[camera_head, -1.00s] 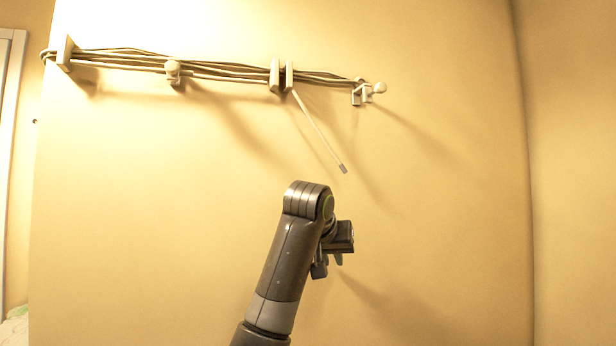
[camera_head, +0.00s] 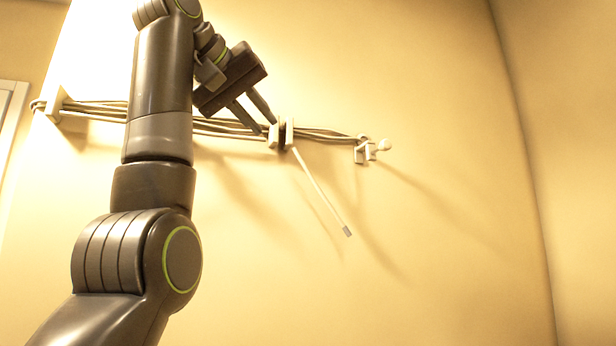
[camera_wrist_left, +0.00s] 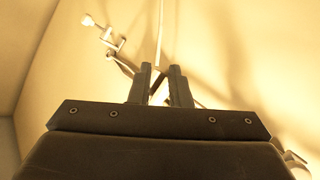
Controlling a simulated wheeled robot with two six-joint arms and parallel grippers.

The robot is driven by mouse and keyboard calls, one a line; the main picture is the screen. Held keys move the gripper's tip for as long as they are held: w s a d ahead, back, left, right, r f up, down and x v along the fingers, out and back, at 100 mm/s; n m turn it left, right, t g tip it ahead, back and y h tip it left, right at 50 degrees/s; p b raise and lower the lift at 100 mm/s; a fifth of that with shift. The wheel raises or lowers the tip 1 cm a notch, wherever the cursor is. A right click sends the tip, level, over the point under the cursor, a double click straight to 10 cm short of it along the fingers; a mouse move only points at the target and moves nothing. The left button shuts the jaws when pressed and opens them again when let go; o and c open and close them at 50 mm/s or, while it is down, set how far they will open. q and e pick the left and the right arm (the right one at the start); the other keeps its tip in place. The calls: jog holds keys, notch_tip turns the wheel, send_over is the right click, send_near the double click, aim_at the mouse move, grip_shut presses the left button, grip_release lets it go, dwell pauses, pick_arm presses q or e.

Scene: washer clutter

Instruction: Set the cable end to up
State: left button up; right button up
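A loose white cable end (camera_head: 320,190) hangs from a pale clip (camera_head: 289,133) on the wall, slanting down to the right to a small grey tip (camera_head: 347,231). In the left wrist view a thin white strand (camera_wrist_left: 159,35) shows beyond the fingers and looks like this cable. My left gripper (camera_head: 266,127) is raised in front of the cable bundle, just left of the clip and above the loose end. Its two fingers (camera_wrist_left: 161,76) are apart, with no object clearly held between them. Whether the fingertips touch the bundle or clip cannot be told. My right gripper is in neither view.
A cable bundle (camera_head: 318,133) runs across the wall through several pale holders. A knobbed holder (camera_head: 362,153) is at its right end and a bracket (camera_head: 55,104) at its left. The wall below and right of the loose end is bare.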

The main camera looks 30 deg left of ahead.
pick_arm(q)
jog(key=w, duration=0.1)
jog(key=p, duration=0.4)
send_near(312, 177)
jog(key=p+x, duration=0.8)
jog(key=p, duration=0.2)
jog(key=shift+w+p, duration=0.15)
jog(key=shift+p, duration=0.15)
jog(key=shift+w+f, duration=0.25)
jog(key=shift+w, duration=0.2)
jog(key=shift+s, duration=0.1)
grip_shut()
